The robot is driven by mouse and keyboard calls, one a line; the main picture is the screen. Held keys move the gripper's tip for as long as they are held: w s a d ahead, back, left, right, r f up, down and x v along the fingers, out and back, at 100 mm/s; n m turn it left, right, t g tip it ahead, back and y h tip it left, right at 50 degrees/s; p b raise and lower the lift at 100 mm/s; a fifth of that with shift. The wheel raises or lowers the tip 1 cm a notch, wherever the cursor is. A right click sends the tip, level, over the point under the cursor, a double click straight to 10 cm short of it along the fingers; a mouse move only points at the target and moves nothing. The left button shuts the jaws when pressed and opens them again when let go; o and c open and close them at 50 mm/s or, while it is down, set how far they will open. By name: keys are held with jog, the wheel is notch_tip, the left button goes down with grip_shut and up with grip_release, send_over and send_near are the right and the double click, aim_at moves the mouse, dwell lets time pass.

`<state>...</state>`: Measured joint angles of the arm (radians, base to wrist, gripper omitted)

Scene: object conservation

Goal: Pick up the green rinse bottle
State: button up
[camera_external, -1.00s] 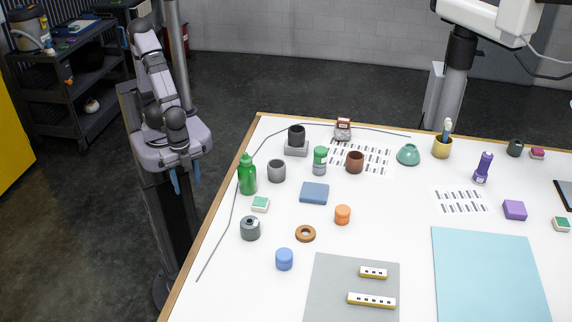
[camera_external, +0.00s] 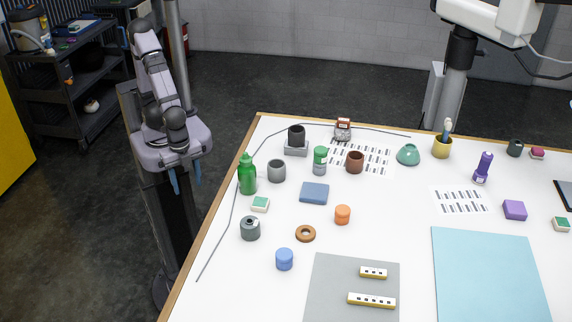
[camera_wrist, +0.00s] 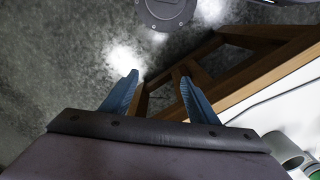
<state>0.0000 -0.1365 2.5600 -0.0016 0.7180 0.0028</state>
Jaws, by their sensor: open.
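The green rinse bottle (camera_external: 247,175) stands upright on the white table near its left edge in the external view. A bit of green at the bottom right corner of the wrist view may be part of it, but I cannot tell. My gripper (camera_external: 185,180) hangs off the table, left of the bottle, with its blue fingers pointing down. In the wrist view the two blue fingers (camera_wrist: 160,92) are apart with nothing between them.
The wooden table edge (camera_external: 219,202) lies between my gripper and the bottle. A grey cup (camera_external: 277,171) stands just right of the bottle, and a green-and-white block (camera_external: 260,204) lies in front. A thin cable (camera_external: 229,215) runs along the left side.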

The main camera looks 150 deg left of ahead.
notch_tip(320, 180, up, 19)
jog(key=m+t+y+p, duration=0.4)
jog(key=t+y+p, duration=0.2)
jog(key=p, duration=0.1)
send_over(242, 157)
jog(key=a, duration=0.3)
jog(key=w+a+r+n+t+b, duration=0.1)
jog(key=w+a+r+n+t, duration=0.2)
jog(key=w+r+n+t, duration=0.1)
notch_tip(242, 157, up, 6)
jog(key=n+t+h, duration=0.3)
jog(key=n+t, duration=0.1)
jog(key=t, duration=0.1)
jog(key=s+d+f+m+t+h+b, duration=0.1)
jog(key=s+f+b, duration=0.1)
jog(key=f+b, duration=0.5)
jog(key=s+d+f+m+t+h+b, duration=0.1)
jog(key=s+d+f+m+h+b, duration=0.1)
jog(key=f+b, duration=0.5)
jog(key=s+d+f+m+t+h+b, duration=0.1)
jog(key=s+d+f+m+b, duration=0.1)
jog(key=f+b, duration=0.5)
jog(key=shift+s+h+b, duration=0.25)
jog(key=shift+h+b, duration=0.15)
jog(key=shift+b, duration=2.35)
jog(key=shift+w+r, duration=0.1)
